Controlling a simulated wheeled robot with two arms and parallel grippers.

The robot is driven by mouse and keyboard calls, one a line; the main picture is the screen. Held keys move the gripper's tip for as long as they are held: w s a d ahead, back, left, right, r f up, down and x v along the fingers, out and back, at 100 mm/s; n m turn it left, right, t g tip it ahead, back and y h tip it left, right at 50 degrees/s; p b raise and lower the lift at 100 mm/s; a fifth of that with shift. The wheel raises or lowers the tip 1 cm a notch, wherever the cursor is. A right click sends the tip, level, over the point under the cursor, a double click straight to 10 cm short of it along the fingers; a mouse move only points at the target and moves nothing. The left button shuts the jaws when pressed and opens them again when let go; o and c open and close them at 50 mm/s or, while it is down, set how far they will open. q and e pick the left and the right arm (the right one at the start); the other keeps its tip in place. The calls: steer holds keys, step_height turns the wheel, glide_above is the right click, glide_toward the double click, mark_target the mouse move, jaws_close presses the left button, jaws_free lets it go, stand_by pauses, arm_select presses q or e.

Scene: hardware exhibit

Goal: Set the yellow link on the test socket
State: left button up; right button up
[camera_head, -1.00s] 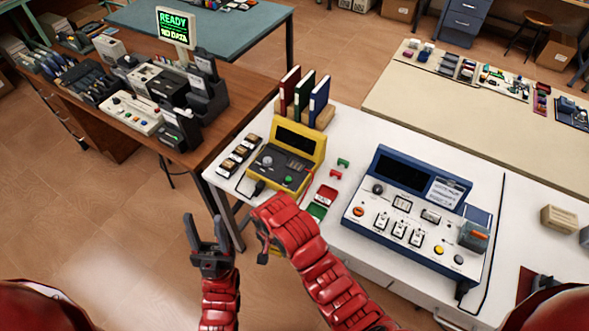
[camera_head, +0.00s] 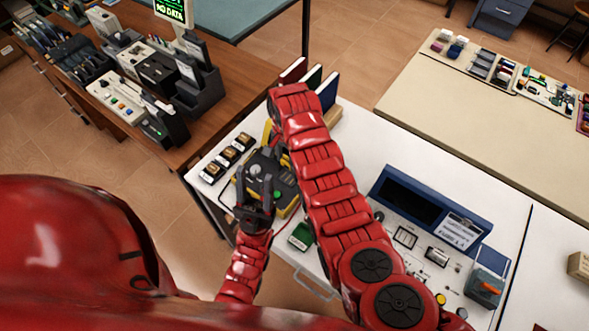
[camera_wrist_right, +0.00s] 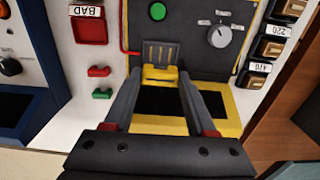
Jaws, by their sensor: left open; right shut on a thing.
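The yellow link (camera_wrist_right: 160,74) is between the fingertips of my right gripper (camera_wrist_right: 161,80) in the right wrist view. It is right beside a dark block with yellow stripes, apparently the test socket (camera_wrist_right: 160,50), on the tester panel; I cannot tell whether they touch. The yellow tester (camera_head: 285,197) stands on the white bench, partly covered by my arms. My right gripper is hidden in the head view. My left gripper (camera_head: 255,180) is open and empty at the tester's front side.
A red link (camera_wrist_right: 98,71) and a green link (camera_wrist_right: 102,93) lie beside the tester, near the red BAD tray (camera_wrist_right: 89,28). Labelled holders (camera_wrist_right: 271,47) line its other side. A green tray (camera_head: 302,235) and a blue instrument (camera_head: 415,205) are to the right in the head view.

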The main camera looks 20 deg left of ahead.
steer(key=shift+w, duration=0.1)
steer(key=shift+s+f+b, duration=0.3)
steer(key=shift+f+b, duration=0.2)
steer(key=shift+f, duration=0.4)
steer(key=f+b, duration=0.2)
steer(key=f, duration=0.1)
steer(key=shift+w+f, duration=0.2)
steer(key=shift+s+f, duration=0.1)
steer(key=shift+f, duration=0.05)
steer(key=shift+f+b, duration=0.6)
steer(key=shift+f, duration=0.05)
stand_by(0.5)
steer(key=o, duration=1)
steer(key=shift+o, duration=0.2)
steer(key=shift+r, duration=0.1)
